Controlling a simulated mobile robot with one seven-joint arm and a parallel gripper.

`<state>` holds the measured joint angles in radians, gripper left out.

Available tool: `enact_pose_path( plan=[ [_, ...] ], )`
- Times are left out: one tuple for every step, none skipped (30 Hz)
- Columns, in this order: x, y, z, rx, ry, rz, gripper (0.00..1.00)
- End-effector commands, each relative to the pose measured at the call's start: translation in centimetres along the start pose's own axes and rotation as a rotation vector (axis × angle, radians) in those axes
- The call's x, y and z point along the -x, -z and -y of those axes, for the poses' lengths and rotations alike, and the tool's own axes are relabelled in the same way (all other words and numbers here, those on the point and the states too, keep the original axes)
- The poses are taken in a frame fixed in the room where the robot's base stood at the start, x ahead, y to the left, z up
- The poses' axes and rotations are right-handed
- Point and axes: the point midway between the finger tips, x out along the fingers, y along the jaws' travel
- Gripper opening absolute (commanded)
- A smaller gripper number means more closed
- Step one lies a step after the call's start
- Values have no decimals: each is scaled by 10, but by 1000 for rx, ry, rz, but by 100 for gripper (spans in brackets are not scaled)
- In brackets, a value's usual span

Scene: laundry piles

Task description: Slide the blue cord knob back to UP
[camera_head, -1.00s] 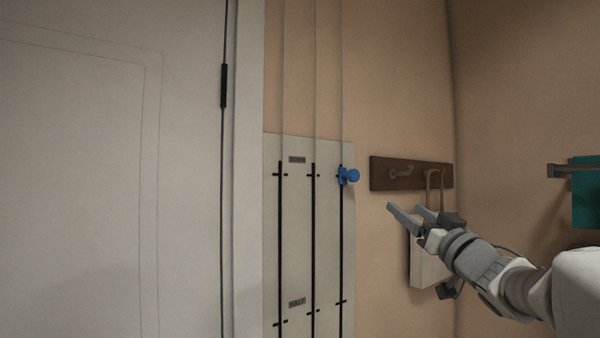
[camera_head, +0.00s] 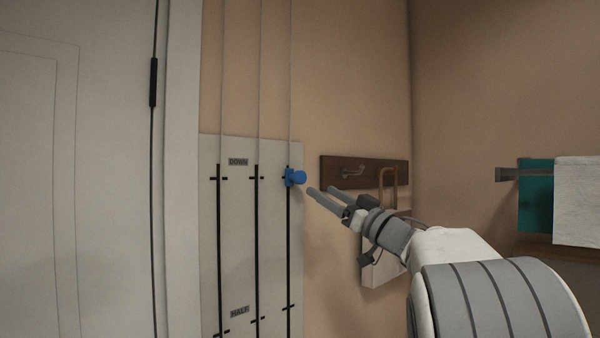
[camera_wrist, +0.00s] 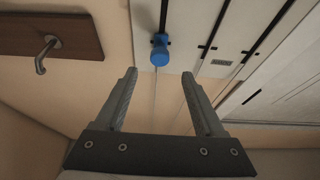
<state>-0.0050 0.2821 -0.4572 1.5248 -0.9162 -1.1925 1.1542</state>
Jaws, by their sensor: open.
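The blue cord knob (camera_head: 296,177) sits at the upper end of the rightmost black slot on a pale wall panel (camera_head: 238,260), level with the DOWN label (camera_head: 238,161). A HALF label (camera_head: 239,312) is lower on the panel. My gripper (camera_head: 326,193) is just right of the knob and slightly below it, apart from it. In the wrist view the knob (camera_wrist: 160,50) shows beyond and between the two spread fingers (camera_wrist: 158,85), with nothing between them. No UP label is visible.
A dark hook board (camera_head: 365,171) with a metal hook and a hanging pale item (camera_head: 383,265) is on the wall behind my gripper. A white door (camera_head: 75,170) is at left. A rail with teal (camera_head: 535,195) and white towels (camera_head: 578,200) is at right.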

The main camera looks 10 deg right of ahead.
Motion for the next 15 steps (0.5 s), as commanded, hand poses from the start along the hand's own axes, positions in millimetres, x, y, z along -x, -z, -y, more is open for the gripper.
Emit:
enact_pose_path(
  plan=[
    [-14, 2, 1, -1, 3, 2, 71],
    [-21, 2, 1, -1, 3, 2, 71],
    [-30, 2, 0, -1, 2, 2, 71],
    [-36, 2, 1, -1, 2, 1, 71],
    [-43, 2, 1, -1, 3, 2, 71],
    [-51, 2, 1, 0, 2, 2, 71],
    [-56, 2, 0, -1, 1, 2, 71],
    [-62, 2, 0, -1, 1, 1, 71],
    [-68, 2, 1, -1, 2, 1, 71],
    [-73, 1, 1, 0, 2, 1, 71],
    [-77, 1, 0, 0, 0, 2, 71],
    [-81, 2, 0, 1, 0, 1, 71],
    [-84, 1, 0, 1, 0, 1, 71],
    [-87, 1, 0, 0, 0, 1, 71],
    [-90, 1, 0, 0, 0, 0, 71]
  ],
)
